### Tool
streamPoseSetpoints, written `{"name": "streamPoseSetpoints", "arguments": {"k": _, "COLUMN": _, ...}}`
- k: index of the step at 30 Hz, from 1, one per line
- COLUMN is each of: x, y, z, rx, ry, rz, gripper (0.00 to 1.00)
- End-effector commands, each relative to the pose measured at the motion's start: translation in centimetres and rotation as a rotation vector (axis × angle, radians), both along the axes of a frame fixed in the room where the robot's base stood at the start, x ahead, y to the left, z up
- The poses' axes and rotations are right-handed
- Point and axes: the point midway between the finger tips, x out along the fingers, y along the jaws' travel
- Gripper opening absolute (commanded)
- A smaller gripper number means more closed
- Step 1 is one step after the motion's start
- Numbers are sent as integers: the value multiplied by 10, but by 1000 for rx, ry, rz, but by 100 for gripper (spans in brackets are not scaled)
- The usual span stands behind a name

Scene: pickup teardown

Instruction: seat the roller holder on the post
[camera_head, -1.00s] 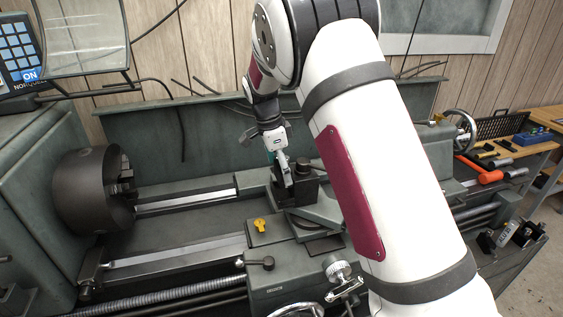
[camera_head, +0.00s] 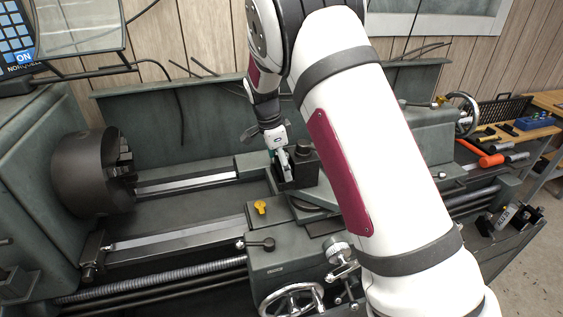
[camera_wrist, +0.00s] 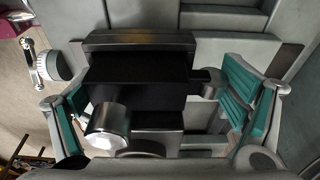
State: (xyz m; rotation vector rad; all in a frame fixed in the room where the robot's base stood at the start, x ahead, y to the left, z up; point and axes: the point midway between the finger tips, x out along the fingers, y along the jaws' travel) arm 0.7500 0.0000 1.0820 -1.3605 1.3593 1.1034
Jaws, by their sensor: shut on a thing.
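The roller holder (camera_wrist: 135,78) is a dark block with a bright metal cylinder (camera_wrist: 108,125) at its lower left and a small round knob at its right. My gripper (camera_wrist: 165,100) is shut on it, its teal-padded fingers on either side in the wrist view. In the head view my gripper (camera_head: 284,165) points down at the left side of the dark tool post (camera_head: 305,170), which has a round top. The holder is mostly hidden there behind the fingers. I cannot tell whether holder and post touch.
The post stands on the lathe carriage, with a yellow piece (camera_head: 261,207) on a flat block in front. The chuck (camera_head: 90,172) is at the left and a handwheel (camera_head: 292,300) at the front. Loose tools (camera_head: 492,160) lie at the right. The bed between chuck and carriage is clear.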

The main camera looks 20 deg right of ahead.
Motion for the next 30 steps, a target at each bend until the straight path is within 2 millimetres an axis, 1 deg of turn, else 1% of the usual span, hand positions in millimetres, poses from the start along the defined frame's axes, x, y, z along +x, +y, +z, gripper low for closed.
{"name": "streamPoseSetpoints", "arguments": {"k": 14, "x": 0, "y": 0, "z": 0, "rx": 0, "ry": 0, "rz": 0, "gripper": 32}}
{"name": "streamPoseSetpoints", "arguments": {"k": 15, "x": 0, "y": 0, "z": 0, "rx": 0, "ry": 0, "rz": 0, "gripper": 93}}
{"name": "streamPoseSetpoints", "arguments": {"k": 16, "x": 0, "y": 0, "z": 0, "rx": 0, "ry": 0, "rz": 0, "gripper": 100}}
{"name": "streamPoseSetpoints", "arguments": {"k": 30, "x": 0, "y": 0, "z": -1, "rx": 0, "ry": 2, "rz": 0, "gripper": 100}}
